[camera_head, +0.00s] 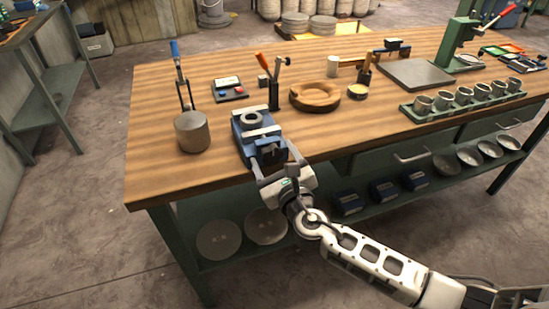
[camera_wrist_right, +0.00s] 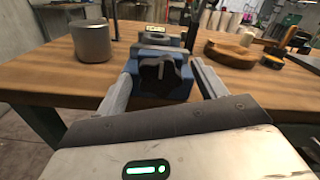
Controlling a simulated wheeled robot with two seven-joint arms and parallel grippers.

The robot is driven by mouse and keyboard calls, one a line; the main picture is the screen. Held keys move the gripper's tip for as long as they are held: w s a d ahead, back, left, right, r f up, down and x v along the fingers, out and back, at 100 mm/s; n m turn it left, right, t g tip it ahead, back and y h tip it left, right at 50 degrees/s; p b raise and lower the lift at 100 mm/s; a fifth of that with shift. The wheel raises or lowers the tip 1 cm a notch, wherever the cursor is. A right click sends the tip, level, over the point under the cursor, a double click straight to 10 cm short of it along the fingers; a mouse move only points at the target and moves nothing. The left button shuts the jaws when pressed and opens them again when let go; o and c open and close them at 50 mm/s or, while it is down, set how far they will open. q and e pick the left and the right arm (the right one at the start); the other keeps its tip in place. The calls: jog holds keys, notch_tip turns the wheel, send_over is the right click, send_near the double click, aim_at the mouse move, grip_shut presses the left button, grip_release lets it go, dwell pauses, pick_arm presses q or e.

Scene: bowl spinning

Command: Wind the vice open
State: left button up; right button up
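The blue vice (camera_head: 241,137) with pale metal jaws sits at the front edge of the wooden workbench (camera_head: 160,178). A round grey ring-like piece (camera_head: 252,119) shows at its jaws. A dark front part with a handle (camera_head: 271,155) faces me; it shows larger in the right wrist view (camera_wrist_right: 166,78). My right gripper (camera_head: 275,162) is open, with its fingers spread to either side of the vice's front. In the right wrist view the fingers (camera_wrist_right: 164,72) look apart, with nothing held; whether they touch the vice I cannot tell. My left gripper is not in view.
A grey cylinder (camera_head: 192,132) stands left of the vice, a lever tool (camera_head: 274,92) behind it. A round wooden block (camera_head: 315,95) and a cup rack (camera_head: 462,105) lie to the right. Lower shelf holds discs (camera_head: 219,240) and blue boxes (camera_head: 347,203). Bare bench top lies right of the vice.

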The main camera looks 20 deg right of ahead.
jog(key=s+b, duration=0.2)
jog(key=s, duration=1.4)
jog(key=shift+d, duration=0.3)
jog(key=shift+f, duration=0.1)
jog(key=s+f+n+g+y, duration=0.1)
jog(key=s+f+n+g, duration=0.2)
jog(key=f+n, duration=0.5)
jog(key=s+a+f+n+g+y, duration=0.1)
jog(key=s+f+n+g, duration=0.3)
jog(key=n, duration=2.2)
notch_tip(320, 180, down, 5)
jog(key=shift+f+g, duration=0.2)
jog(key=shift+g, duration=0.2)
